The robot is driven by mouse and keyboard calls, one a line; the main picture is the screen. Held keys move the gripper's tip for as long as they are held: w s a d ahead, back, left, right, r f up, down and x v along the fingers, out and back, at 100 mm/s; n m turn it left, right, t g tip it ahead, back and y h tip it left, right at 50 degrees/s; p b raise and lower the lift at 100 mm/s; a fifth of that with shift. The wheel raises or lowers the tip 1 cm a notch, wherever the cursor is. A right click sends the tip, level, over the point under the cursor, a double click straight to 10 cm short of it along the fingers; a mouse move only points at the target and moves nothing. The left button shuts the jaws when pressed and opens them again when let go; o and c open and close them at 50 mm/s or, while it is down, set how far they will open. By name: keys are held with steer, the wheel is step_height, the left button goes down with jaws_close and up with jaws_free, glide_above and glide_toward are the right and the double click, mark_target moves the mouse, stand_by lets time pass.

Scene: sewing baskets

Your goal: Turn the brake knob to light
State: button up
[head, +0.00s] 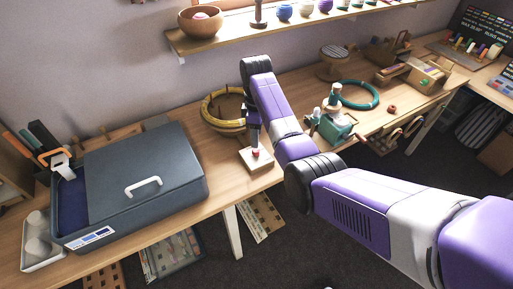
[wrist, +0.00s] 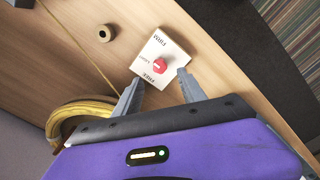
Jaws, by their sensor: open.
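The red brake knob (wrist: 160,66) sits on a pale square block (wrist: 178,49) with small dark labels along its edges. In the head view the block (head: 262,164) lies at the front edge of the wooden table, with the knob (head: 256,153) on top. My gripper (wrist: 158,77) is open and points down at the block. Its two fingertips show on either side of the block's near part, and nothing is between them. I cannot tell whether they touch it.
A large dark grey case (head: 140,165) with a white handle stands left of the block. A basket with a yellow rim (head: 208,110) is behind it. A teal device (head: 335,125) and a green hoop (head: 360,96) are to the right.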

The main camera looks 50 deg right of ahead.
mark_target(256, 150)
step_height(256, 150, down, 7)
steer(key=shift+r, duration=0.1)
stand_by(0.3)
steer(key=shift+c, duration=0.2)
jaws_close()
